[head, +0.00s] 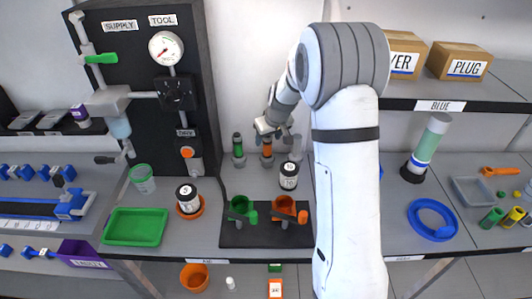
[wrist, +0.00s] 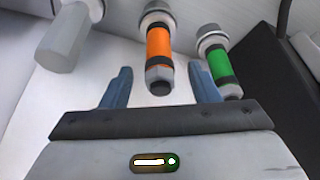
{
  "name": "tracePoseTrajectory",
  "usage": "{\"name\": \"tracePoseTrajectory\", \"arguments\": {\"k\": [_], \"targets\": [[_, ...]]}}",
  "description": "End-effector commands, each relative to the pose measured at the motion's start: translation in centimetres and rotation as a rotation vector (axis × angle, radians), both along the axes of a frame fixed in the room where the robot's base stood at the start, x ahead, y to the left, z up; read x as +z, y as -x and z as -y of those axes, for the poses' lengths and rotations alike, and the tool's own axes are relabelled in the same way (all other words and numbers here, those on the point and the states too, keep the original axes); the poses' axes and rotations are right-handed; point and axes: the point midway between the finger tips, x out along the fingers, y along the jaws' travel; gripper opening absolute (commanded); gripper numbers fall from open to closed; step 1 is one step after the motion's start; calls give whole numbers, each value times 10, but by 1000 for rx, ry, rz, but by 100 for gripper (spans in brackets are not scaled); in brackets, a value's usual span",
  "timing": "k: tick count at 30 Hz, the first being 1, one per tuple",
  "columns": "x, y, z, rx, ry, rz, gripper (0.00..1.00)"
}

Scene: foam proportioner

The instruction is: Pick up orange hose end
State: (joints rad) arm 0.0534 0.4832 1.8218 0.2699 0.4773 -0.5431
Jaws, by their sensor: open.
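The orange hose end (head: 267,155) stands upright at the back of the bench, between a green hose end (head: 238,150) and a grey one (head: 295,150). My gripper (head: 268,128) is just above it, pointing down at the back wall area. In the wrist view the orange hose end (wrist: 159,45) has black bands and a dark tip. My open gripper (wrist: 160,69) has one finger on each side of that tip in the picture, with gaps on both sides. Whether the tip is at finger depth I cannot tell. The green hose end (wrist: 220,65) lies close beyond the right finger.
A grey hose end (wrist: 62,40) is left of the fingers. In front stand a white jar (head: 288,177) and a dark mat with green (head: 240,208) and orange (head: 284,210) cups. The black supply panel (head: 130,60) rises at left; a shelf with boxes (head: 465,62) is at right.

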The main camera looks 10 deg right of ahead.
Motion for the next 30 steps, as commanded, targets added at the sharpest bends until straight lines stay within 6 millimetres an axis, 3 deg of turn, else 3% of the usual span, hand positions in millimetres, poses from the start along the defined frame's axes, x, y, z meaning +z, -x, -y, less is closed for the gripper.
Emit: {"name": "tracePoseTrajectory", "arguments": {"k": [6,15,30], "targets": [[-24,-10,-3,0,1,-2,55],[-29,-12,-3,1,1,0,55],[-29,-12,-4,1,1,-1,15]]}}
